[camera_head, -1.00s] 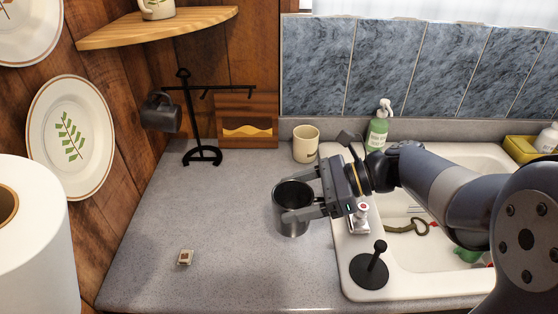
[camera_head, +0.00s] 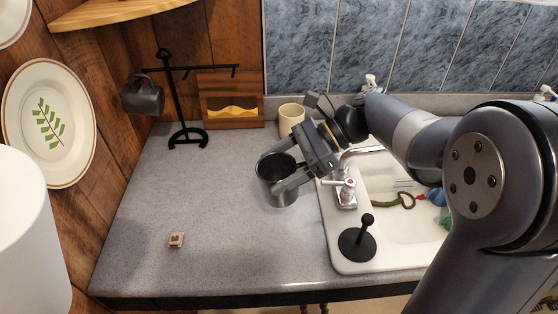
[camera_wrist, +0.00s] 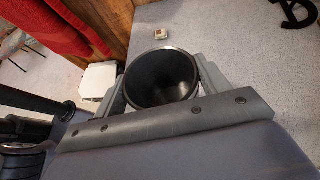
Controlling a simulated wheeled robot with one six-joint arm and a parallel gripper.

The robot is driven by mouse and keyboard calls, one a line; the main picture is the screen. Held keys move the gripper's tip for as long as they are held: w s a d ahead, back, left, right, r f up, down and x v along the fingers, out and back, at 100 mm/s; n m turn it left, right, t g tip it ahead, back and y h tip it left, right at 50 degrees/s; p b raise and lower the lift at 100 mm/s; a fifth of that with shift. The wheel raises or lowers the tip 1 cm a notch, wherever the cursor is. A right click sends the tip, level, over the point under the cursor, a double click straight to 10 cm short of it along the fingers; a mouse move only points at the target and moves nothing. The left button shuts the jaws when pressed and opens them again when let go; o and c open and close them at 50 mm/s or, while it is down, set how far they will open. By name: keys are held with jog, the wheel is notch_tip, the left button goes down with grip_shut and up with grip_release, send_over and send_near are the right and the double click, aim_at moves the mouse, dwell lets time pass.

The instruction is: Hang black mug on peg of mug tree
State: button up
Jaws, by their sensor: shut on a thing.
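The mug tree (camera_head: 177,101) is a black metal stand at the back left of the counter, with thin pegs reaching sideways near its top. A dark mug (camera_head: 143,98) hangs on its left side; the right-hand peg (camera_head: 214,69) looks empty. My gripper (camera_head: 287,174) is shut on another dark mug (camera_head: 273,184), in front and to the right of the tree. This mug is slightly tilted with its mouth up. In the wrist view the held mug (camera_wrist: 161,79) sits between both fingers, and its empty inside shows. I cannot make out its handle.
A cream mug (camera_head: 291,117) stands behind my gripper. The sink (camera_head: 385,255) with a tap (camera_head: 345,190) and a black upright holder (camera_head: 358,240) lie to the right. A small square item (camera_head: 176,240) and a paper roll (camera_head: 30,235) are front left. The counter middle is clear.

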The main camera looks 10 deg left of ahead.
aim_at(268, 157)
jog(key=n+h, duration=0.1)
jog(key=w+a+n+g+h, duration=0.1)
jog(key=h, duration=0.1)
jog(key=w+n+h, duration=0.1)
jog(key=n, duration=0.1)
jog(key=shift+a+g, duration=0.3)
jog(key=shift+a, duration=0.05)
jog(key=n+h, duration=0.1)
jog(key=w+a+n+h, duration=0.1)
jog(key=n+h, duration=0.1)
jog(key=shift+w, duration=0.15)
jog(key=w+a+n+t+y+p, duration=0.1)
jog(key=w+a+n+t+p, duration=0.2)
jog(key=w+n, duration=0.6)
jog(key=w+a+r+n+t+y+p, duration=0.1)
jog(key=w+a+n+p, duration=0.4)
jog(key=w+n, duration=0.5)
jog(key=shift+a+r+n+t+y+p, duration=0.35)
jog(key=shift+a+n+t, duration=0.95)
jog(key=shift+n, duration=1.3)
jog(key=shift+f, duration=0.1)
